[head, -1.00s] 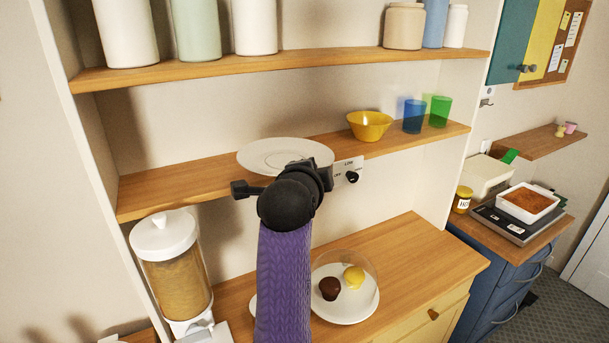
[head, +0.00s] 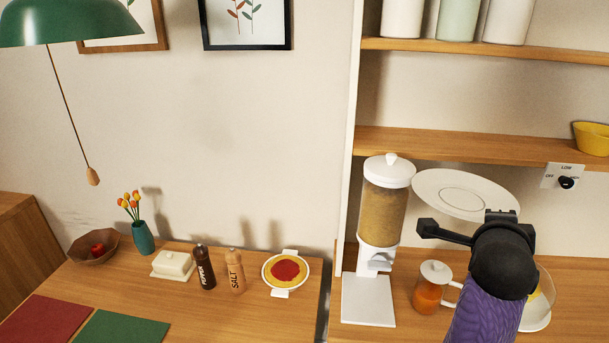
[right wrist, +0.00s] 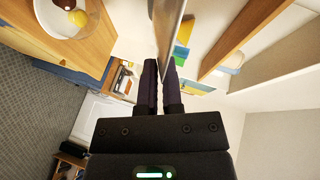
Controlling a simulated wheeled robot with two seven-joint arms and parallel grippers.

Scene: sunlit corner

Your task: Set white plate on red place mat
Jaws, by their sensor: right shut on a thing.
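The white plate (head: 440,188) is held in the air in front of the wooden shelves, right of the dispenser. My right gripper (head: 472,226) is shut on the plate's near edge. In the right wrist view the fingers (right wrist: 160,80) pinch the plate (right wrist: 169,35), which shows nearly edge-on. The red place mat (head: 45,325) lies on the wooden table at the lower left, partly cut off by the picture edge. Its visible part is bare. The plate is well to the right of it. My left gripper is in neither view.
A green mat (head: 122,328) lies beside the red one. Behind stand a butter dish (head: 173,266), a pepper mill (head: 205,268), a salt mill (head: 235,271) and a red-and-yellow dish (head: 285,270). The dispenser (head: 384,215) and an orange jug (head: 430,290) are near the plate. A green lamp (head: 65,22) hangs upper left.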

